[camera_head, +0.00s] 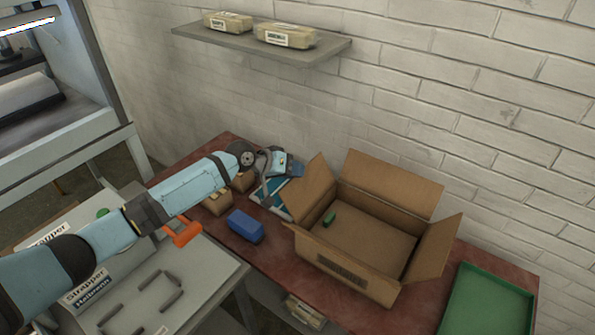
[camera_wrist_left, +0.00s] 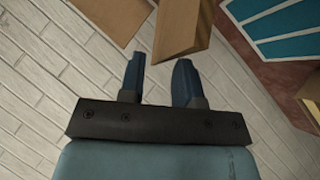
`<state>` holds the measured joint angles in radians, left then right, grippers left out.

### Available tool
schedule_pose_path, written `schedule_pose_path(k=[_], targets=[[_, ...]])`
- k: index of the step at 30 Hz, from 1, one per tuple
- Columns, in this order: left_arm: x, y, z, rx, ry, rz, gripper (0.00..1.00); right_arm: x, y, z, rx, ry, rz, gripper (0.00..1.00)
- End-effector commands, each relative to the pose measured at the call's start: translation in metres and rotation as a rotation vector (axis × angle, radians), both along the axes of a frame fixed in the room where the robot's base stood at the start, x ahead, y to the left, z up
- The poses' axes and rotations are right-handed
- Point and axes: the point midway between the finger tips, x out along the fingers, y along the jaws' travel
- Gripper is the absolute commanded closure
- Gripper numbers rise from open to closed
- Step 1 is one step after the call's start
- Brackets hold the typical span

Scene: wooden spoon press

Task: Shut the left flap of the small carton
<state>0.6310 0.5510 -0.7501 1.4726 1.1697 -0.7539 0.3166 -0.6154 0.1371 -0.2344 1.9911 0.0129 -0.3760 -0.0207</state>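The small cardboard carton (camera_head: 350,265) stands open on the red table. Its left flap (camera_head: 314,188) stands up, leaning outward to the left. The back flap (camera_head: 395,182) and right flap (camera_head: 436,248) are also raised. A small green object (camera_head: 329,218) lies inside. My left gripper (camera_head: 292,168) is just left of the left flap's upper part. In the left wrist view the gripper (camera_wrist_left: 159,66) is open, with nothing between its fingers. A brown cardboard piece (camera_wrist_left: 182,24), seemingly the left flap, is just beyond the fingertips; contact cannot be told. My right gripper is out of view.
A blue box (camera_head: 245,226), small brown boxes (camera_head: 216,200) and a teal-striped item (camera_head: 268,196) lie left of the carton. A green tray (camera_head: 490,305) is at right. A shelf (camera_head: 240,42) with two packages hangs on the brick wall behind.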

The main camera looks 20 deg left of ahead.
Motion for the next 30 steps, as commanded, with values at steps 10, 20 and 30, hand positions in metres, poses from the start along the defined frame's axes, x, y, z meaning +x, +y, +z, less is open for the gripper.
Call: schedule_pose_path(k=[10, 20, 30], targets=[[0.0099, -0.0115, -0.0108, 0.0, -0.001, 0.001, 0.69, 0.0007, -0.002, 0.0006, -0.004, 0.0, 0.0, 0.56], [0.0097, -0.0112, -0.0105, 0.0, -0.001, 0.001, 1.0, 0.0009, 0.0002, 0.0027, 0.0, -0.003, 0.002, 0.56], [0.0089, -0.0131, -0.0065, 0.016, -0.007, 0.0, 1.0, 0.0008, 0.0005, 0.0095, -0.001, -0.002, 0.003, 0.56]])
